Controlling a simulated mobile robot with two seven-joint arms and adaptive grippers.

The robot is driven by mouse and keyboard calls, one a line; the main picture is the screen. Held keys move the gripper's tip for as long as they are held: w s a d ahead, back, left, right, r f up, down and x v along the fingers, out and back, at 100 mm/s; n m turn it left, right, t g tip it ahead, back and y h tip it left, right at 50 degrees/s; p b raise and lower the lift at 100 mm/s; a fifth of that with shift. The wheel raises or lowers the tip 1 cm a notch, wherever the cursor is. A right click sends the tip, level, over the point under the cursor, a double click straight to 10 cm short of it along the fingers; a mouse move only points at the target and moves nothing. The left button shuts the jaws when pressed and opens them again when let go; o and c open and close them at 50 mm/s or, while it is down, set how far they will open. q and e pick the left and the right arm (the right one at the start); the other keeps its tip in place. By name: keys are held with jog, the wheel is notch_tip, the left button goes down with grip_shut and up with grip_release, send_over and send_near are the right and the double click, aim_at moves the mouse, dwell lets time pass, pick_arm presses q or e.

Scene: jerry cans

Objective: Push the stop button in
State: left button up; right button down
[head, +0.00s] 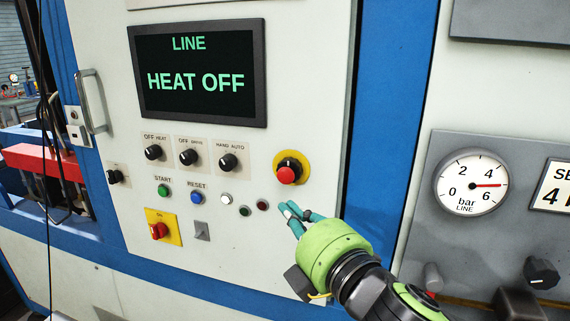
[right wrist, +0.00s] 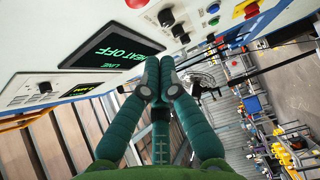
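The stop button (head: 287,174) is a red mushroom head on a yellow round base, on the white panel right of the selector knobs. It stands out from its base. A red piece of it seems to show at the top edge of the right wrist view (right wrist: 137,3). My right gripper (head: 292,210) is below the button in the head view, in front of the panel and apart from the button. Its teal fingers are together with nothing between them; the tips also meet in the right wrist view (right wrist: 157,76). My left gripper is out of view.
A screen (head: 196,72) reads "LINE HEAT OFF". Near the button are black selector knobs (head: 189,156), a green start button (head: 163,190), a blue reset button (head: 197,197) and a red-yellow rotary switch (head: 160,230). A pressure gauge (head: 471,183) is at right.

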aim_at(286, 176)
pick_arm(q)
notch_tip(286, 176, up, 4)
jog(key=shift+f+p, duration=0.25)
jog(key=shift+p, duration=0.9)
pick_arm(e)
jog(key=w+a, duration=0.1)
jog(key=w, duration=0.7)
jog(key=shift+w, duration=0.2)
jog(key=shift+a, duration=0.1)
